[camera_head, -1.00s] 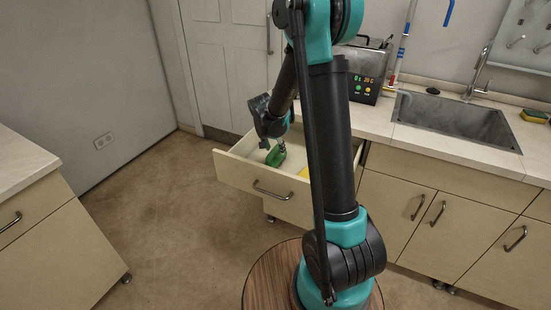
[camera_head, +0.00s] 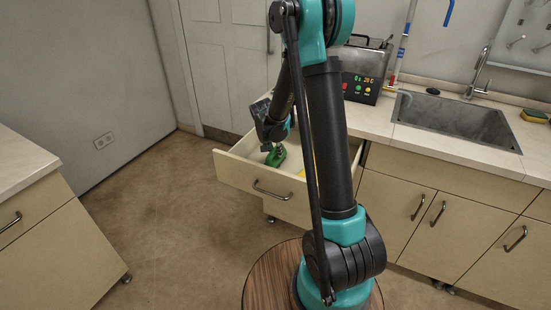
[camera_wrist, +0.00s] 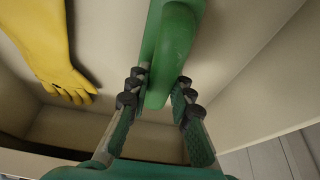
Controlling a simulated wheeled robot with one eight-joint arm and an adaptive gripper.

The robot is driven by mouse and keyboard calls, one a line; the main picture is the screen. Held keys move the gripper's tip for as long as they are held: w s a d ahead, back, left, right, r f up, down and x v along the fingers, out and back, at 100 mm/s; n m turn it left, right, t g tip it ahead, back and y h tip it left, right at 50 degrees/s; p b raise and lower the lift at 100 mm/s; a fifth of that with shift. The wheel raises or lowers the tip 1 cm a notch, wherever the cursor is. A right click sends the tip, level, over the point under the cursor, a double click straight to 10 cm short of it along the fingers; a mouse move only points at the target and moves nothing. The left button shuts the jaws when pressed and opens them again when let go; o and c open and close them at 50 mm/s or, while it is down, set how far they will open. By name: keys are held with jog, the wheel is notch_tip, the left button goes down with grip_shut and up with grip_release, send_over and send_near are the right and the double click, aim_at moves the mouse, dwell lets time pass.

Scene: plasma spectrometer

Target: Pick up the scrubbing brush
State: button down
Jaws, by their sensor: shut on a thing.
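The scrubbing brush (camera_head: 276,156) is green and sits in the open drawer (camera_head: 237,168) under the counter. In the wrist view the green brush (camera_wrist: 176,42) runs from the top edge down between my fingers. My gripper (camera_wrist: 159,97) is shut on the brush's handle, with one finger on each side. In the head view my gripper (camera_head: 270,147) reaches down into the drawer from above and partly hides the brush. I cannot tell whether the brush touches the drawer bottom.
A yellow rubber glove (camera_wrist: 40,45) lies in the drawer, left of the brush in the wrist view. The drawer walls are close around my gripper. A digital device (camera_head: 364,72) and a sink (camera_head: 452,118) are on the counter.

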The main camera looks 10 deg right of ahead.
notch_tip(320, 180, up, 20)
dwell(0.8)
